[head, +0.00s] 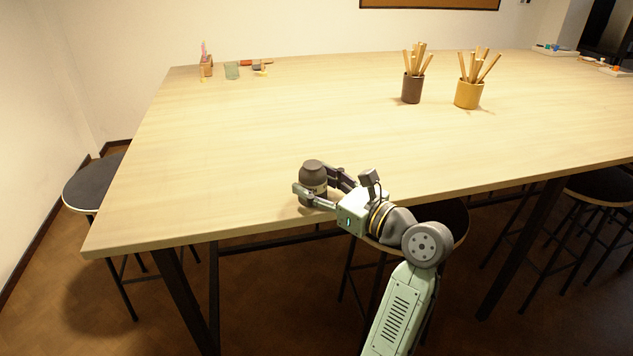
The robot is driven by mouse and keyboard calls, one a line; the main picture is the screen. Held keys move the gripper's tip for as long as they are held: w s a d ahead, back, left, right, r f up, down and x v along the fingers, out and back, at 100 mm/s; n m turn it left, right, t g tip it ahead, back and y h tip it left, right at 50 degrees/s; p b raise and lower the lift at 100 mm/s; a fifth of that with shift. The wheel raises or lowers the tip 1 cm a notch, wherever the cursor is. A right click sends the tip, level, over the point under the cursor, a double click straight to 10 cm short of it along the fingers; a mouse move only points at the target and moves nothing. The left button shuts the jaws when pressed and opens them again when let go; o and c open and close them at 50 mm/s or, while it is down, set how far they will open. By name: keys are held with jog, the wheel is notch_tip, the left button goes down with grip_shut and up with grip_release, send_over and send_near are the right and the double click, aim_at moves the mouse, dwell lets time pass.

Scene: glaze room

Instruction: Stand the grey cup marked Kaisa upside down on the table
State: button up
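A dark grey cup (313,179) is near the front edge of the table (240,130), left of centre in the head view. Its upper end looks rounded and closed, and a pale marking shows on its side, too small to read. The cup looks upright along its axis, with the closed end up. My gripper (314,180) reaches in from the right with one finger in front of the cup and one behind it. I cannot tell whether the fingers press on it. The near finger hides part of the cup's lower side, and whether its lower end touches the table is unclear.
A dark brown pot (412,89) and a mustard pot (468,95), both with wooden sticks, stand at the back. A greenish glass (232,71) and small items are at the back left. The middle of the table is clear. Stools (92,183) stand around it.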

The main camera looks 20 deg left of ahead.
jog(key=o, duration=0.4)
jog(key=shift+c, duration=0.2)
